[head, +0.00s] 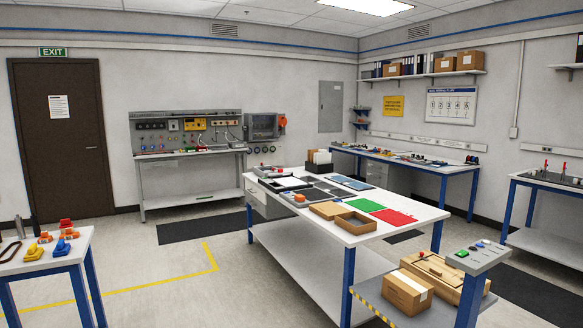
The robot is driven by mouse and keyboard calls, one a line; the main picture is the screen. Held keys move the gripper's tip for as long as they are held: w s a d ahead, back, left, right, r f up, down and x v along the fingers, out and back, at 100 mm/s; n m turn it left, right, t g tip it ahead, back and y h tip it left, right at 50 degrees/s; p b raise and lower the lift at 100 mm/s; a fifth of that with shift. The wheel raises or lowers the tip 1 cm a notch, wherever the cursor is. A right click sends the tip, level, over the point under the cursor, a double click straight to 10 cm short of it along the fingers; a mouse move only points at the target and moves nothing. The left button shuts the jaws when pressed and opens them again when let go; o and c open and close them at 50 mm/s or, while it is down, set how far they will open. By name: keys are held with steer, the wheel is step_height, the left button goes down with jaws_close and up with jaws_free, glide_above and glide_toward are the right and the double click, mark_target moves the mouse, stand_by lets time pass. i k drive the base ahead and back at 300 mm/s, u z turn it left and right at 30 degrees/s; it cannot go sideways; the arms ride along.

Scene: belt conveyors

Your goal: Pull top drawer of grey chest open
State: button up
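A light grey drawer unit (268,207) sits under the far left end of the central table. Its drawer fronts are small in the picture and look shut. Another grey cabinet (396,179) stands under the back workbench, partly hidden by the central table and the things on it. I cannot tell which of these is the grey chest. My gripper is not in view.
The central table (372,231) has blue legs and carries trays, mats and an open box. A table (48,262) stands at left. The floor (170,268) between is clear.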

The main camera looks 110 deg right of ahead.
mark_target(388, 165)
steer(key=z, duration=5.4)
steer(key=i, duration=4.6)
